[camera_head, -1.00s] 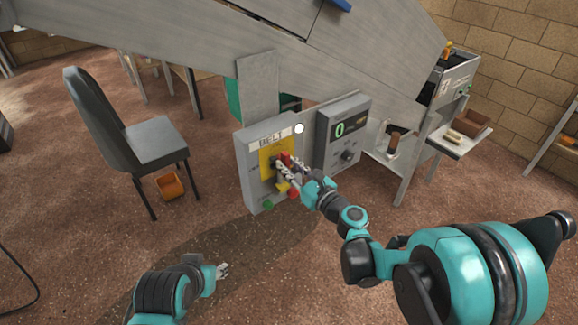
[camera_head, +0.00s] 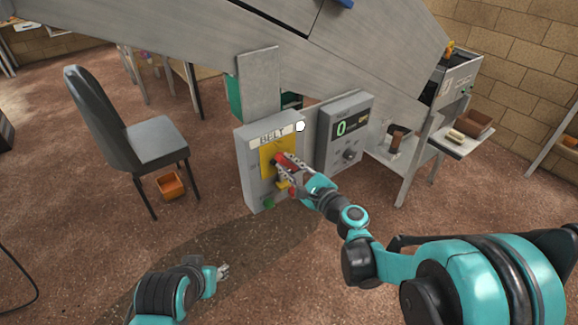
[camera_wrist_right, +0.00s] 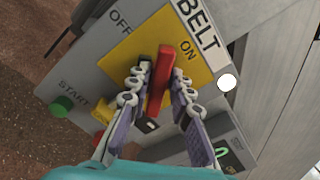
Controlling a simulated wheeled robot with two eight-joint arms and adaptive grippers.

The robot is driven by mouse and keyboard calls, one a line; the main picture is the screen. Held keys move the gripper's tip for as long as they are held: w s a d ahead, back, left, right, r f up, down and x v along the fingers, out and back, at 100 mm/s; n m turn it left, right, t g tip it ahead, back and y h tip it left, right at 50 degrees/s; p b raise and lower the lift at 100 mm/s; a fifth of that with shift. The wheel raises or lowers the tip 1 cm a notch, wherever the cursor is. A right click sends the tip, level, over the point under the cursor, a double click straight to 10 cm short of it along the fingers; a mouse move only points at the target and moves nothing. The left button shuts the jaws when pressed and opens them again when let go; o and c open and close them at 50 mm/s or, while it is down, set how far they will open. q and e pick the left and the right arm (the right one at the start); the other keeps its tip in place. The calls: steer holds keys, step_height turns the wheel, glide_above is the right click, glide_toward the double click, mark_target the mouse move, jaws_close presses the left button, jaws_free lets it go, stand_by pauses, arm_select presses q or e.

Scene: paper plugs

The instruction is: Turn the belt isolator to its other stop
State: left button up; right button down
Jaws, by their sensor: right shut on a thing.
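The belt isolator is a red bar handle (camera_wrist_right: 161,78) on a yellow plate (camera_wrist_right: 203,75) marked OFF and ON, on a grey BELT box (camera_head: 253,170). In the right wrist view the handle's upper end lies between the two labels, closer to ON. My right gripper (camera_wrist_right: 159,88) is shut on the handle, one finger on each side. In the head view the right gripper (camera_head: 283,168) hides part of the handle and plate. My left gripper (camera_head: 222,271) is low over the floor, away from the box; its jaws are too small to read.
A green START button (camera_wrist_right: 62,106) is on the box, with a yellow part (camera_wrist_right: 103,112) close to my fingers. A grey display box (camera_head: 345,132) showing 0 stands to the right. A chair (camera_head: 150,142) and orange bin (camera_head: 170,186) stand left. Floor in front is clear.

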steer(key=n, duration=0.4)
steer(key=shift+s+a+f+n+b, duration=0.1)
steer(key=shift+f+n+b, duration=0.1)
steer(key=shift+n+b, duration=0.2)
steer(key=shift+f+n, duration=0.2)
steer(key=shift+n, duration=2.3)
steer(key=c, duration=1.5)
jaws_free()
steer(key=v, duration=1.2)
